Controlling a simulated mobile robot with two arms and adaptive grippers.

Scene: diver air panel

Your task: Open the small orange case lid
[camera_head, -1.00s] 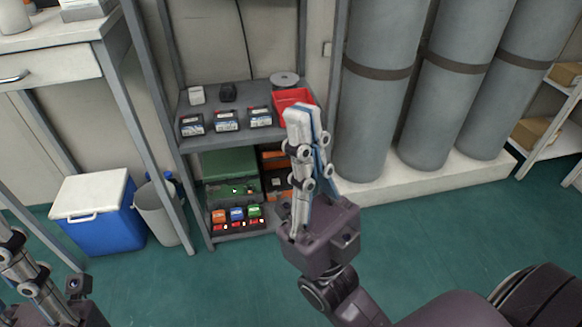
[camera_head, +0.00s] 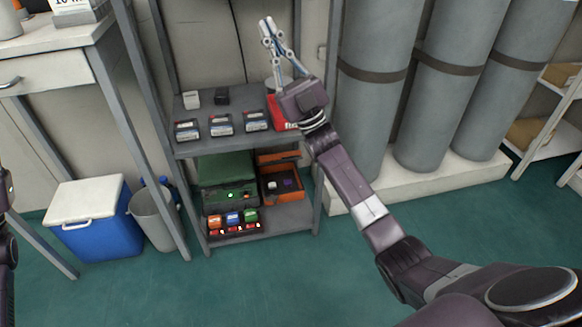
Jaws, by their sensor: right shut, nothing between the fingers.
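The small orange case (camera_head: 283,190) sits on the lower shelf, right of a green case (camera_head: 228,195). Its orange lid (camera_head: 278,156) stands raised at the back. The tray's inside shows, with a small white item and a purple item in it. My right gripper (camera_head: 267,24) is shut and empty. It is in front of the shelf unit's upper part, above the top shelf and apart from the case. Only a dark strip of my left arm shows at the left edge; its fingers are out of view.
The upper shelf (camera_head: 190,148) holds several small boxes and a red bin (camera_head: 281,118), partly behind my right gripper. Small coloured items stand in front of the green case. Grey cylinders (camera_head: 375,90) stand to the right. A blue cooler (camera_head: 92,225) and grey bin (camera_head: 155,220) stand left.

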